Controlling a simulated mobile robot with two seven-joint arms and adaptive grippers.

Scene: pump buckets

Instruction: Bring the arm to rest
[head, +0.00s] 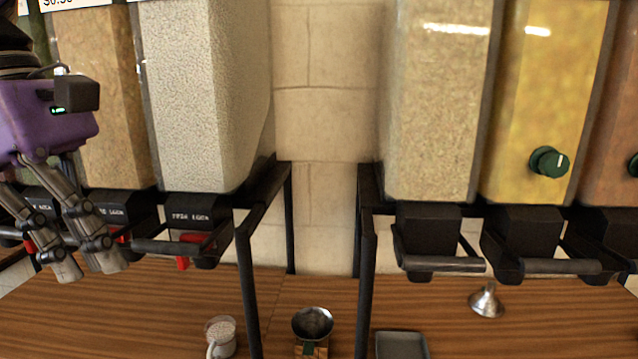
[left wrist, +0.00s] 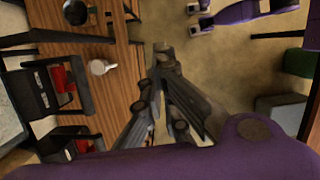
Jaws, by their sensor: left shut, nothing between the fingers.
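My left gripper (head: 92,270) hangs at the far left of the head view, in front of the black dispenser spouts and above the wooden counter. Its fingers are shut with nothing between them. In the left wrist view its fingertips (left wrist: 163,52) point away from the camera, over the counter's edge and the floor. The purple wrist housing (head: 45,118) shows above the fingers.
Tall dispensers (head: 205,95) stand left and right in black frames (head: 247,290), with a gap between. On the counter (head: 150,310) are a white cup (head: 220,335), a metal bowl (head: 313,322), a grey tray (head: 402,345) and a metal funnel (head: 487,302). Red levers (head: 190,245) stick out.

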